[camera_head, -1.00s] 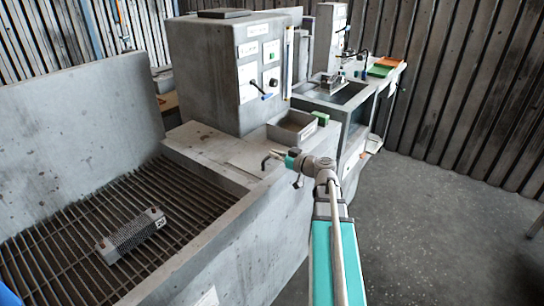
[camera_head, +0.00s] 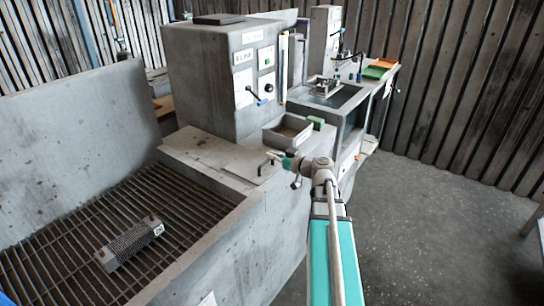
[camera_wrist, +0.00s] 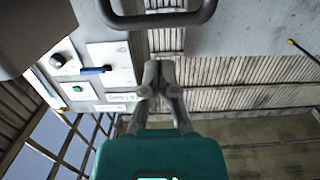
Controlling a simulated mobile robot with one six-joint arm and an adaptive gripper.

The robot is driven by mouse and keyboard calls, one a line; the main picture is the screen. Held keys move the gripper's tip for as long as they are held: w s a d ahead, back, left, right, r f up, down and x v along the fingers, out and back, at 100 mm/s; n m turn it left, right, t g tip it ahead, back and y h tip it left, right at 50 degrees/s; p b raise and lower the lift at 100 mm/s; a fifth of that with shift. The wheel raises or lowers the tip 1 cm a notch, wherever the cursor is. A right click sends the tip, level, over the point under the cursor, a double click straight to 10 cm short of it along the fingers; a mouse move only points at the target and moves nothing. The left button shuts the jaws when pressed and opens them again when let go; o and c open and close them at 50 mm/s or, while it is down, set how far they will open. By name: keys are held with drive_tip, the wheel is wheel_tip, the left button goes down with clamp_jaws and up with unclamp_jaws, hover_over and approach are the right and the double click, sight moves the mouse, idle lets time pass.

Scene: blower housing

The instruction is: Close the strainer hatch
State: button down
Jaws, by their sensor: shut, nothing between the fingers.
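A flat pale plate, which looks like the strainer hatch (camera_head: 238,163), lies on the ledge between the grated basin and the control cabinet. It looks flat or nearly so; I cannot tell whether it is fully seated. A small dark handle stands at its right end, close to my gripper (camera_head: 272,156). In the wrist view my gripper (camera_wrist: 158,75) has its fingers together with nothing between them. A dark looped handle (camera_wrist: 158,18) crosses the top of that view, beyond the fingertips. I see no clear contact between the fingers and it.
The cabinet (camera_head: 210,75) with switches and a blue-handled lever stands behind the ledge. An open metal tray (camera_head: 287,132) and a green block (camera_head: 316,122) sit beside it. A perforated box (camera_head: 130,243) lies on the basin grating (camera_head: 60,235).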

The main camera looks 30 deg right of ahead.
drive_tip(key=shift+s+r+p, duration=0.1)
drive_tip(key=shift+r+p, duration=0.3)
drive_tip(key=shift+r, duration=0.3)
drive_tip(key=s+d+f+b, duration=0.3)
drive_tip(key=s+f+b, duration=0.2)
drive_tip(key=s, duration=0.3)
drive_tip(key=shift+d, duration=0.3)
drive_tip(key=shift+f, duration=0.1)
